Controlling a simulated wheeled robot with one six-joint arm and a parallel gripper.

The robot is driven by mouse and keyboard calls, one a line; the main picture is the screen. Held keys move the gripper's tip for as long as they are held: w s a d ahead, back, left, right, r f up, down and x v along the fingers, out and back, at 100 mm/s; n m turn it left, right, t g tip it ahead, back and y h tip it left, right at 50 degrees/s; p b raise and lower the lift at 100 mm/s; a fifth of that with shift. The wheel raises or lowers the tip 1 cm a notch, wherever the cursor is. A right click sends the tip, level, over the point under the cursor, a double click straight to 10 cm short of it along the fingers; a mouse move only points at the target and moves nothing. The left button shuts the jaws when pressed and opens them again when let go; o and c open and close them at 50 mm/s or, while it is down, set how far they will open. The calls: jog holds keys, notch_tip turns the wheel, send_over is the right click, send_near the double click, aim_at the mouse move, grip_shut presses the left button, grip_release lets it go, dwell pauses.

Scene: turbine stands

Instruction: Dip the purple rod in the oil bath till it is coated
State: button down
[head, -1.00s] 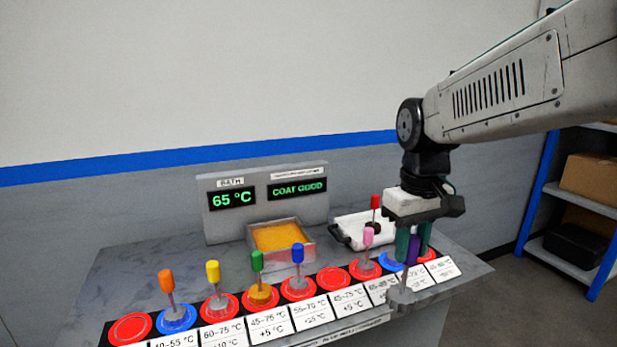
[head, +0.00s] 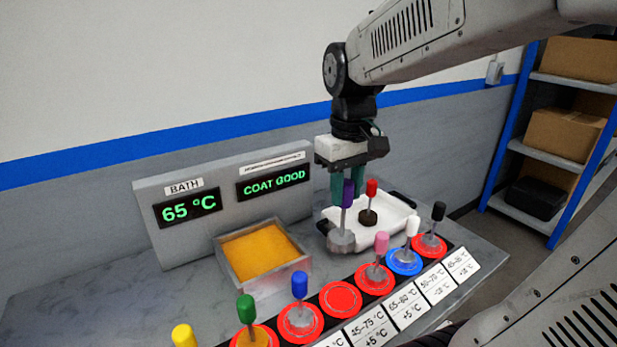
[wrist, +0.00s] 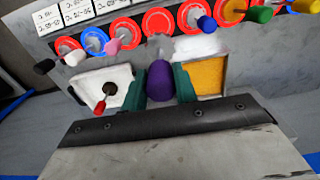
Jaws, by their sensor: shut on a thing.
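My gripper (head: 347,188) is shut on the purple rod (head: 348,194), with its teal fingers on either side of the handle. The rod hangs upright, and its lower end is a plain grey knob (head: 341,240). In the wrist view the purple handle (wrist: 160,82) shows between the fingers. The oil bath (head: 304,268) is an open grey box of orange oil, left of the held rod in the head view. The rod is apart from it. A display (head: 189,207) behind the bath reads 65 °C, and another (head: 274,185) reads COAT GOOD.
A white tray (head: 392,222) right of the bath holds a red-handled rod (head: 371,190) with a dark brown end. Several coloured rods stand on discs along the front, including blue (head: 299,286), pink (head: 381,243) and black (head: 438,212). One red disc (head: 340,299) is empty.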

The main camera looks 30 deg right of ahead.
jog(key=w+a, duration=0.5)
jog(key=w, duration=0.5)
jog(key=w+a, duration=0.6)
jog(key=w, duration=0.4)
notch_tip(320, 180, down, 8)
jog(key=shift+s+d+f, duration=0.25)
jog(key=shift+s, duration=0.05)
notch_tip(320, 180, down, 8)
jog(key=shift+s, duration=0.15)
jog(key=shift+r, duration=0.15)
dwell(0.7)
